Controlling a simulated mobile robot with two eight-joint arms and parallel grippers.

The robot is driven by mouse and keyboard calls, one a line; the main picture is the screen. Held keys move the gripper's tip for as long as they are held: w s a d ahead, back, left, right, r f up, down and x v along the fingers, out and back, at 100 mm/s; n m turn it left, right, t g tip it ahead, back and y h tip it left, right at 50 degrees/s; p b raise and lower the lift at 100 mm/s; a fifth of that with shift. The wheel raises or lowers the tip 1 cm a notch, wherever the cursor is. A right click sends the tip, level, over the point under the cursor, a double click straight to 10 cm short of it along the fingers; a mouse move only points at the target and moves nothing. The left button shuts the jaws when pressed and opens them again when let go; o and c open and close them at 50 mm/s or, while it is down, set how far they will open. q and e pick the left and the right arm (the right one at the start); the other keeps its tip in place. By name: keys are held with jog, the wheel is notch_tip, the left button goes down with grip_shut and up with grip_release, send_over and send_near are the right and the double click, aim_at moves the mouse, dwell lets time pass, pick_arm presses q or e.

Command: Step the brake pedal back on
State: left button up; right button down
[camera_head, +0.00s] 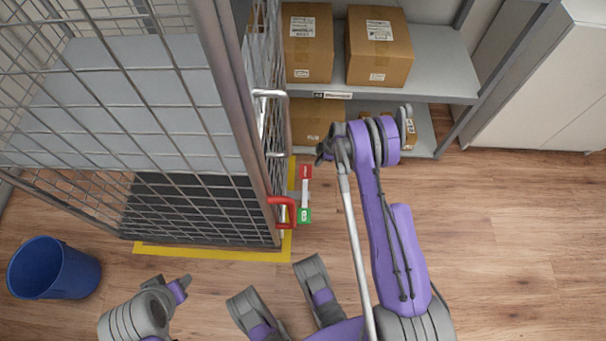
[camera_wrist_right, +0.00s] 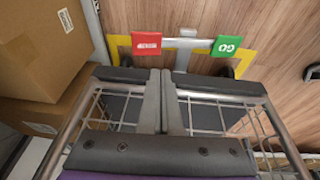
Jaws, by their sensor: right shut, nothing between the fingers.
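The brake pedal is a pale bar with a red pad (camera_head: 305,172) at one end and a green pad (camera_head: 304,216) at the other, low beside the roll cage (camera_head: 268,130). The right wrist view also shows the red pad (camera_wrist_right: 146,45) and the green pad (camera_wrist_right: 227,46), marked GO; I cannot tell which end sits lower. My right gripper (camera_head: 322,155) is shut and empty, near the red end in the head view. In the right wrist view its fingertips (camera_wrist_right: 167,72) point toward the bar, apart from both pads in the picture. My left gripper (camera_head: 184,284) shows only small, its jaws unclear.
A shelf (camera_head: 435,75) with cardboard boxes (camera_head: 378,45) stands behind and right of the cage. Yellow tape (camera_head: 205,252) marks the floor there. A blue bin (camera_head: 52,268) stands at left. The wooden floor at right is clear.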

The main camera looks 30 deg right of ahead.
jog(key=shift+f, duration=0.2)
jog(key=b, duration=0.4)
send_near(308, 177)
jog(key=x, duration=0.5)
jog(key=shift+a, duration=0.15)
jog(key=shift+f, duration=0.7)
